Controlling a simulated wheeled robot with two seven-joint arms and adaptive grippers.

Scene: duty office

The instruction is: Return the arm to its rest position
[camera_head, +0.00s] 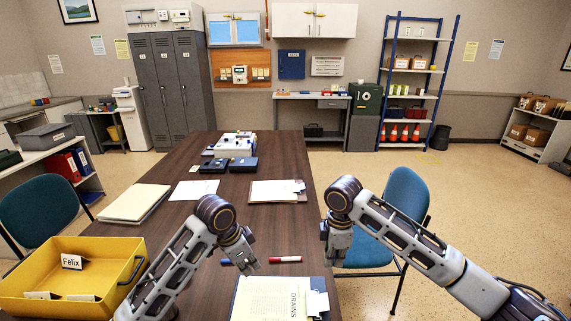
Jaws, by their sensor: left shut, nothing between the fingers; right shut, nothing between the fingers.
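My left arm comes in from the bottom left, and my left gripper (247,262) points down over the table, close to a blue marker (227,262) and left of a red marker (285,259). The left gripper is shut and empty. My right arm comes in from the bottom right, and my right gripper (333,258) points down near the table's right edge, in front of the blue chair. The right gripper is shut and empty.
The long brown table (200,218) holds a yellow tray (50,262) with name cards at front left, a clipboard (262,298) at front, a second clipboard (277,198), a cream folder (134,203) and dark blue boxes (243,165). Blue chairs (405,195) flank it.

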